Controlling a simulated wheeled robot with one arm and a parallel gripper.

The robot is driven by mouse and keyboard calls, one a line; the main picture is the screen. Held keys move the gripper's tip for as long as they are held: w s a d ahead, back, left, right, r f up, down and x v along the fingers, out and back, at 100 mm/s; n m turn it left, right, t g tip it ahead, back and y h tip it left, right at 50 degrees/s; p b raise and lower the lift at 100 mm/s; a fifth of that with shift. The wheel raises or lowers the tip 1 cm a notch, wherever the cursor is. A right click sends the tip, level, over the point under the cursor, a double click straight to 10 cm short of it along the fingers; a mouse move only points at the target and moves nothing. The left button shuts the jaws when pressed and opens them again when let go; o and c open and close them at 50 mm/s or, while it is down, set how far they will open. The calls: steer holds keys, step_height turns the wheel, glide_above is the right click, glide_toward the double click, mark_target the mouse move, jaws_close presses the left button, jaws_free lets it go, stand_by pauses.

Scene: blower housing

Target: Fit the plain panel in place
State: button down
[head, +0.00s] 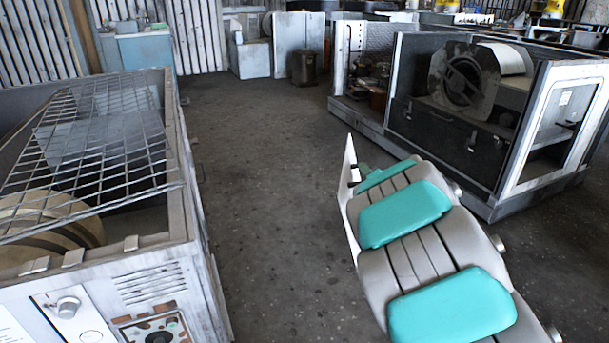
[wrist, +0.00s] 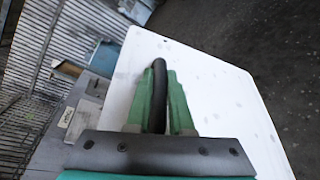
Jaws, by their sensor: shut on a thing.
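The plain panel (wrist: 225,95) is a flat white plate with a few faint marks. In the wrist view it fills the middle, with a black handle (wrist: 158,68) standing on it. My gripper (wrist: 161,78) has its green fingers shut on that handle. In the head view the panel (head: 350,185) shows nearly edge-on as a thin white strip, held clear of the floor beyond my arm. The blower housing (head: 371,129) stands at the right, with an open side and a round blower (head: 465,82) inside. The gripper and panel are apart from it, to its near left.
A grey machine (head: 190,205) with a wire mesh top (head: 95,150) and knobs stands at the near left. Bare dark floor (head: 255,200) lies between it and the housing. Cabinets (head: 298,45) and a small drum (head: 305,66) stand at the back.

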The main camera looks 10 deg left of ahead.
steer(key=s+a+n+g+y+b, duration=0.1)
steer(key=s+a, duration=0.5)
steer(key=a, duration=0.6)
steer(key=s+a+n+g+y+b, duration=0.2)
steer(key=s+a, duration=0.4)
steer(key=a, duration=0.6)
steer(key=s+a+n+g+y+b, duration=0.2)
steer(key=s+a+n+y+b, duration=0.2)
steer(key=a, duration=0.8)
steer(key=shift+s+a+y+b, duration=0.15)
steer(key=shift+s+y+b, duration=0.4)
steer(key=shift+s, duration=0.55)
steer(key=shift+r, duration=0.1)
